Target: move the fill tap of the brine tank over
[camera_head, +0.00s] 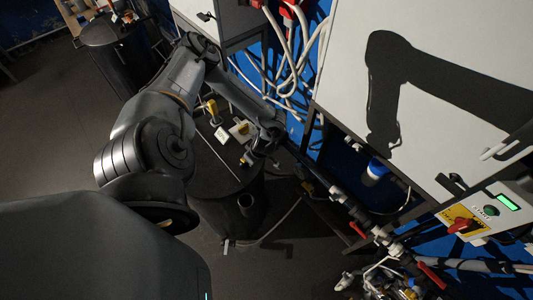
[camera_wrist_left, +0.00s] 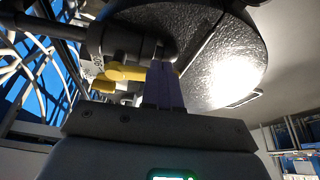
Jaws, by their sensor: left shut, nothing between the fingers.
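The brine tank appears to be the black drum (camera_head: 215,185), and its dark textured top also shows in the wrist view (camera_wrist_left: 215,50). My left arm reaches over it, with my left gripper (camera_head: 252,160) low at its right side. In the wrist view my left gripper (camera_wrist_left: 164,75) is shut and empty. A yellow tap handle (camera_wrist_left: 125,72) lies just left of the fingertips, beside a dark pipe fitting. I cannot tell whether they touch. In the head view the gripper largely hides this tap. My right gripper is not in view.
Yellow-handled parts (camera_head: 212,107) sit on the tank top. White hoses (camera_head: 285,70) hang behind my left wrist. A pipe run with red-handled valves (camera_head: 358,230) lies to the right, below a large pale cabinet (camera_head: 430,50). The floor (camera_head: 50,130) at left is clear.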

